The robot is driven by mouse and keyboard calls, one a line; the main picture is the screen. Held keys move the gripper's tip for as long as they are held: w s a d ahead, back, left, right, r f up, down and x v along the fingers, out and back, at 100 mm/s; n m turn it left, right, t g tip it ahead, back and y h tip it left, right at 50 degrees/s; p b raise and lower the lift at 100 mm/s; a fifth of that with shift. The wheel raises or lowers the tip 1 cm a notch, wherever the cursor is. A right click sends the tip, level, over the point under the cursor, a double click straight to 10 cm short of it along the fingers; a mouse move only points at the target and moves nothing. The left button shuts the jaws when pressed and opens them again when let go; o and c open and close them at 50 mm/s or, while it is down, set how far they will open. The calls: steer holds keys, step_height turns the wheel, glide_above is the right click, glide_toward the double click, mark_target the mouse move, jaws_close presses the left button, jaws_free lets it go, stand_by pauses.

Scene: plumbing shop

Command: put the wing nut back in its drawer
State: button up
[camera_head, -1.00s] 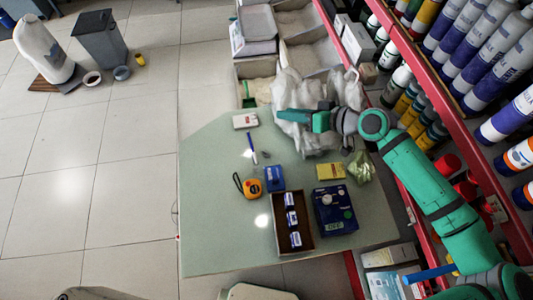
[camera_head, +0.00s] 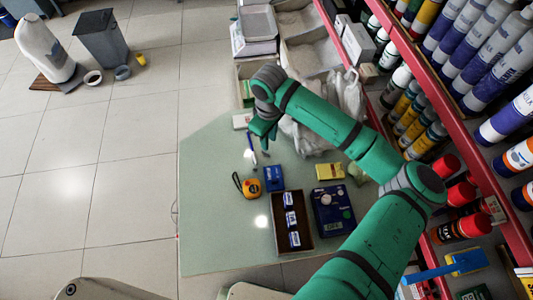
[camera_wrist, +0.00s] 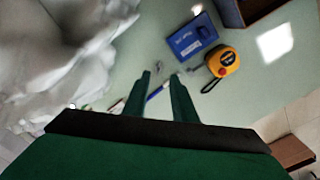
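A small grey metal piece, probably the wing nut (camera_wrist: 158,67), lies on the pale green tabletop (camera_head: 225,225) just beyond my fingertips in the wrist view. It is too small for its shape to be sure, and my arm hides it in the head view. My gripper (camera_wrist: 160,76) is open, its two fingers apart with nothing held between them. It hangs over the table near the blue pen (camera_wrist: 157,91) in the head view (camera_head: 265,146). A brown open-topped box (camera_head: 278,222) holds several small blue-and-white packs; I cannot tell whether it is the drawer.
A blue box (camera_head: 274,178) and a yellow tape measure (camera_head: 248,187) lie nearby. A dark blue case (camera_head: 333,210) and yellow pad (camera_head: 329,171) are to the right. White plastic bags (camera_head: 305,138) crowd the back. The table's left front is clear.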

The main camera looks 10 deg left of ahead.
mark_target(270, 155)
step_height(270, 155, down, 4)
steer(key=shift+r, duration=0.1)
steer(key=shift+d+f, duration=0.2)
steer(key=shift+f, duration=1.2)
steer(key=shift+d+f, duration=0.15)
steer(key=shift+f, duration=1.2)
jaws_close()
